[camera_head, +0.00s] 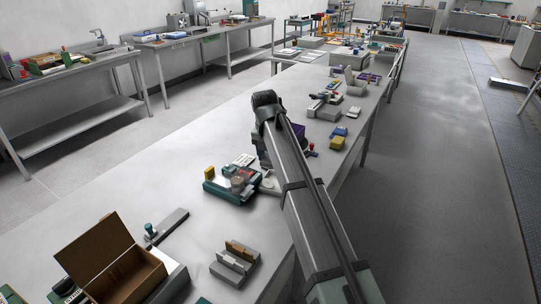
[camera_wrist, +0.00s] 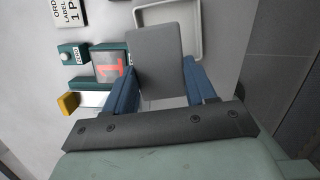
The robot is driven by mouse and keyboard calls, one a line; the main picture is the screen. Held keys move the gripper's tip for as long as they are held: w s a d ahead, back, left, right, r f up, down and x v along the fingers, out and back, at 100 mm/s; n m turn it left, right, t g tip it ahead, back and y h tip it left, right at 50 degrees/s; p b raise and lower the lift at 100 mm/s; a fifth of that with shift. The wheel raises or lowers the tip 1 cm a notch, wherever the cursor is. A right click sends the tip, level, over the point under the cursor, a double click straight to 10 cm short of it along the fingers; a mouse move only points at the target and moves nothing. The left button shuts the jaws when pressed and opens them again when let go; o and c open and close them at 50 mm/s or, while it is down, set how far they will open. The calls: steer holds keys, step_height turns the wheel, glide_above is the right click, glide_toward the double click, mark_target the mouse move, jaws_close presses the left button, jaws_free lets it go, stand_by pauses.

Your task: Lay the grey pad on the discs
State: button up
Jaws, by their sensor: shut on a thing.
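My gripper (camera_wrist: 162,78) shows two blue fingers in the wrist view, shut on the grey pad (camera_wrist: 160,50) between them. The pad is a flat rectangle that reaches past the fingertips, above the bench and over part of a pale shallow tray (camera_wrist: 196,36). Left of the pad is a teal fixture (camera_wrist: 104,52) with a window marked with a red 1. The fixture also shows in the head view (camera_head: 218,190), left of my arm, with reddish and grey parts on it. I cannot clearly make out the discs. My arm hides the gripper and pad in the head view.
A yellow block (camera_wrist: 68,103), a green START box (camera_wrist: 72,54) and a label card (camera_wrist: 69,11) lie left of the pad. An open wooden box (camera_head: 128,278) and a slotted grey block (camera_head: 235,262) stand nearer on the bench.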

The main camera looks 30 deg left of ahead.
steer(key=shift+f, duration=0.25)
steer(key=shift+f, duration=3.55)
steer(key=shift+f, duration=0.4)
steer(key=o, duration=1.1)
steer(key=shift+o, duration=0.3)
steer(key=shift+a, duration=0.1)
steer(key=shift+a, duration=0.1)
steer(key=shift+r, duration=0.2)
